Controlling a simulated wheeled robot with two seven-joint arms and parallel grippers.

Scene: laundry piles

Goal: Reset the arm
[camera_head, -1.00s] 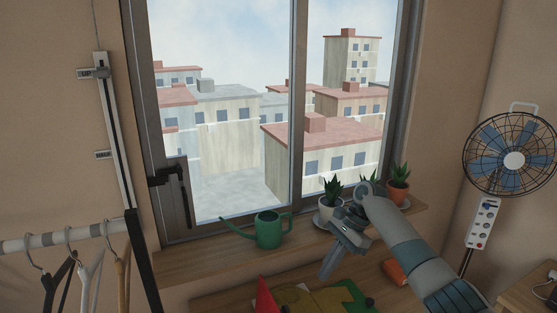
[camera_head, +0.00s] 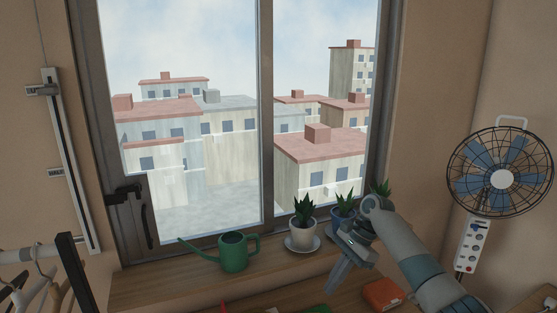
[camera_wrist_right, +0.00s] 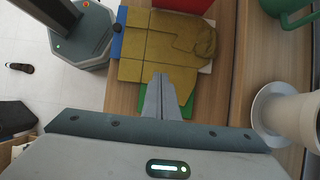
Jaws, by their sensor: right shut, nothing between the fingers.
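My right gripper (camera_head: 345,279) reaches in from the lower right in the head view, pointing down in front of the window sill. In the right wrist view its two fingers (camera_wrist_right: 160,95) are together with nothing between them. They sit above a wooden surface with a folded mustard garment (camera_wrist_right: 165,48) and a green piece (camera_wrist_right: 178,105) near the fingertips; the height gap is hard to judge. My left gripper is not in view.
On the sill (camera_head: 190,283) stand a green watering can (camera_head: 233,253), a white potted plant (camera_head: 302,232) on a saucer and a blue pot (camera_head: 338,226) beside my right arm. An orange item (camera_head: 383,294) lies below. A fan (camera_head: 500,178) stands right; a clothes rail (camera_head: 15,255) is left.

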